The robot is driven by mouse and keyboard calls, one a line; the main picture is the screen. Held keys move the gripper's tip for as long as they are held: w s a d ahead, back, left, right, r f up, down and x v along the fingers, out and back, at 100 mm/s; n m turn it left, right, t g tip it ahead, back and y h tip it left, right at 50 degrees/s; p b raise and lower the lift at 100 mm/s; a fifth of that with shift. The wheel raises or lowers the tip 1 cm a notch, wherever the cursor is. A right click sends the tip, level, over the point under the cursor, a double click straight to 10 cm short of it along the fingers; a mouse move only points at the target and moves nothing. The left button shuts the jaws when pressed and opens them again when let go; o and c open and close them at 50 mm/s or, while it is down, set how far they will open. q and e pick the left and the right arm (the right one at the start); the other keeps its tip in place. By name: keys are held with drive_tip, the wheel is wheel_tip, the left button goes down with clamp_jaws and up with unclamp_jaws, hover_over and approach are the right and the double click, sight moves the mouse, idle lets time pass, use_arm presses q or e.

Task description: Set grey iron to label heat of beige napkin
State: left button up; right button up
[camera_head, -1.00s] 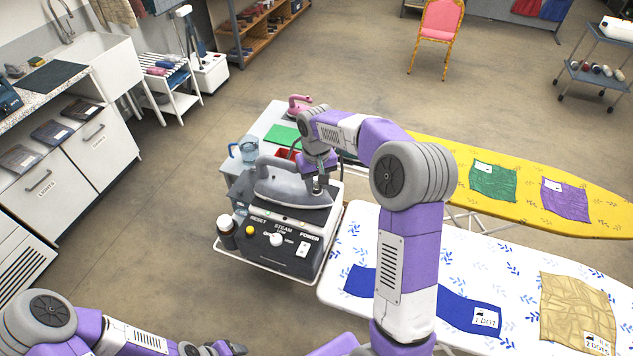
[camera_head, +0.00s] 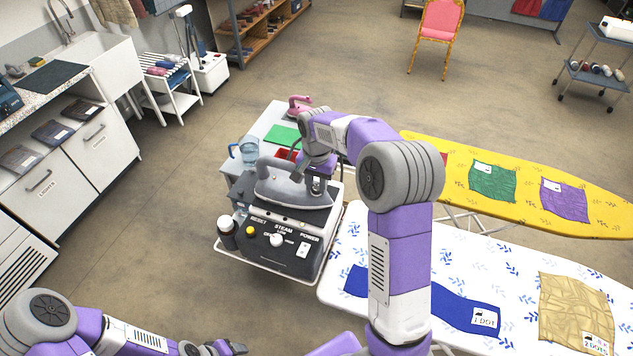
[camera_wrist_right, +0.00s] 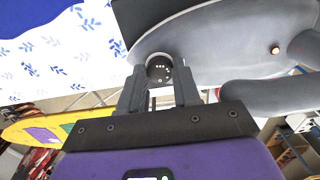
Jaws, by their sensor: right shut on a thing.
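The grey iron (camera_head: 290,190) rests on the dark steam station (camera_head: 275,245) in the head view. It also shows large in the right wrist view (camera_wrist_right: 215,45). My right gripper (camera_wrist_right: 159,82) is shut on the iron's round heat dial (camera_wrist_right: 159,67) at its rear end. The dial's face has small pale dots, too small to read surely. The beige napkin (camera_head: 572,308) lies creased on the white board at right, and its label (camera_head: 594,343) reads 2 DOTS. My left gripper (camera_head: 225,348) is at the bottom edge, away from the iron; its fingers are unclear.
A blue napkin (camera_head: 462,312) labelled 1 DOT lies on the white board (camera_head: 515,265). A yellow board (camera_head: 440,150) behind holds green (camera_head: 492,186) and purple (camera_head: 563,203) napkins. A pink iron (camera_head: 299,104) and a jug (camera_head: 247,150) stand behind the station.

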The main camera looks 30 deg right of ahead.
sight(317, 188)
drive_tip(key=shift+m, duration=1.6)
drive_tip(key=shift+p, duration=0.3)
drive_tip(key=o, duration=1.1)
drive_tip(key=shift+c, duration=0.2)
drive_tip(key=shift+r, duration=0.15)
wheel_tip(317, 188, up, 7)
drive_tip(key=shift+r, duration=0.15)
drive_tip(key=shift+s, duration=0.1)
